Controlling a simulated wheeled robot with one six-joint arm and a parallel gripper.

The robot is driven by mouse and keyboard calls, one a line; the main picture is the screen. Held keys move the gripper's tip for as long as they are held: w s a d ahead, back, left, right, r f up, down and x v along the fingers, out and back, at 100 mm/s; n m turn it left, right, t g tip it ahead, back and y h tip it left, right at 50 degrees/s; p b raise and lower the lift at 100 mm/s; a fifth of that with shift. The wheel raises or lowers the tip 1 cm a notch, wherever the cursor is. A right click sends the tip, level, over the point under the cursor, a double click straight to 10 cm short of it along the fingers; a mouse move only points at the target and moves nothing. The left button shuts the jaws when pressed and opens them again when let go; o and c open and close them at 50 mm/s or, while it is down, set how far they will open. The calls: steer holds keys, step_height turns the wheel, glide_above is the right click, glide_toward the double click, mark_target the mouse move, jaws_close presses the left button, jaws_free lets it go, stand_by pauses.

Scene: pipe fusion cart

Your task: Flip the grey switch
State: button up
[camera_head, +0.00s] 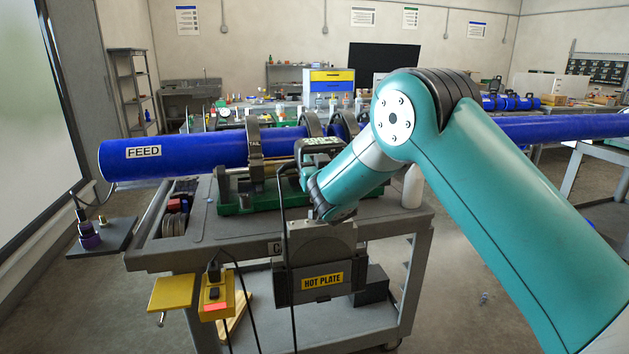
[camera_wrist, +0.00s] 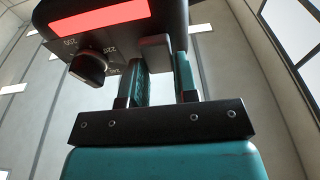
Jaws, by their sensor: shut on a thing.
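The grey switch (camera_wrist: 155,49) is a small block on the lower face of a dark control box (camera_wrist: 178,18) in the wrist view. My gripper (camera_wrist: 158,68) is shut on it, one teal finger on each side. The box carries a lit red panel (camera_wrist: 98,15) and a black knob (camera_wrist: 89,69) with a temperature dial, left of the switch. In the head view, the same box seems to stand above the hot plate (camera_head: 322,281), with my arm's end beside it. The switch and fingertips are hidden there.
A grey cart (camera_head: 186,257) carries a green pipe fixture (camera_head: 234,209) holding a blue pipe (camera_head: 190,155) marked FEED. A yellow socket box (camera_head: 215,306) hangs at the cart's front with black cables. A white bottle (camera_head: 412,187) stands at the cart's right.

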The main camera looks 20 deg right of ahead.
steer(key=shift+f+t+b, duration=0.55)
steer(key=shift+t+b, duration=0.15)
steer(key=shift+b, duration=2.2)
steer(key=shift+r+t+b, duration=0.3)
steer(key=shift+b, duration=0.65)
steer(key=shift+r, duration=0.1)
steer(key=o, duration=0.9)
steer(key=shift+s, duration=0.1)
steer(key=b+v, duration=1.3)
steer(key=v, duration=0.4)
steer(key=shift+s, duration=0.15)
